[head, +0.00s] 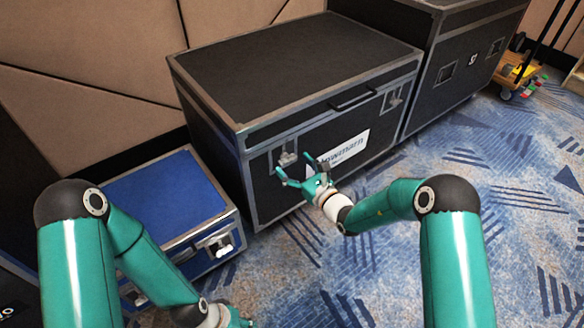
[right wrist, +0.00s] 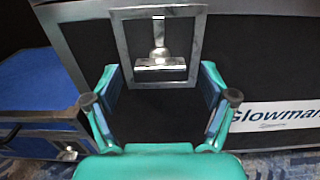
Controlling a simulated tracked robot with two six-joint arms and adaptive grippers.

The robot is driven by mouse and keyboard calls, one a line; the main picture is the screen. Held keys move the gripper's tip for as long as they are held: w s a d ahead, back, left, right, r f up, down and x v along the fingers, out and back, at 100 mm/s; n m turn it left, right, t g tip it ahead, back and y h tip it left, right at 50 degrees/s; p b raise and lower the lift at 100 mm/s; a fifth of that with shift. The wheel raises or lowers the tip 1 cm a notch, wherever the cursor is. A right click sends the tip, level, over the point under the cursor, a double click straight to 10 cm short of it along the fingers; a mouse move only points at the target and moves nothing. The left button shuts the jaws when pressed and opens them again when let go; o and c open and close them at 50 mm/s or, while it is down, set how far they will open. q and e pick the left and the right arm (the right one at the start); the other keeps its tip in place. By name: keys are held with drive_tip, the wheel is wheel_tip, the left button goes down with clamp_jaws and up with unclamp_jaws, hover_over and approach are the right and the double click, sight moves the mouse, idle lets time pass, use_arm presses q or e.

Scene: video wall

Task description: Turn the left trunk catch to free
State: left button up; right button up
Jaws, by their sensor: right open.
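The black trunk (head: 300,65) has silver edges and a white label on its front. Its left catch (head: 287,158) is a silver latch in a metal frame on the front face. In the right wrist view the left catch (right wrist: 158,58) hangs upright inside its square frame, ahead of the fingers. My right gripper (head: 295,168) is open and empty, just in front of and slightly below the catch. Its fingers (right wrist: 159,80) show spread either side, apart from the catch. My left gripper (head: 238,320) is cut off at the bottom edge, so its fingers are not clear.
The right catch (head: 392,99) sits farther along the trunk's front. A blue case (head: 165,200) with silver edges stands left of the trunk. Another black trunk (head: 465,55) stands to the right, with a yellow cart (head: 520,72) beyond. Patterned blue carpet (head: 520,190) is open in front.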

drive_tip(key=shift+w+a, duration=0.25)
drive_tip(key=shift+w, duration=0.15)
drive_tip(key=c, duration=1.2)
drive_tip(key=shift+o, duration=0.2)
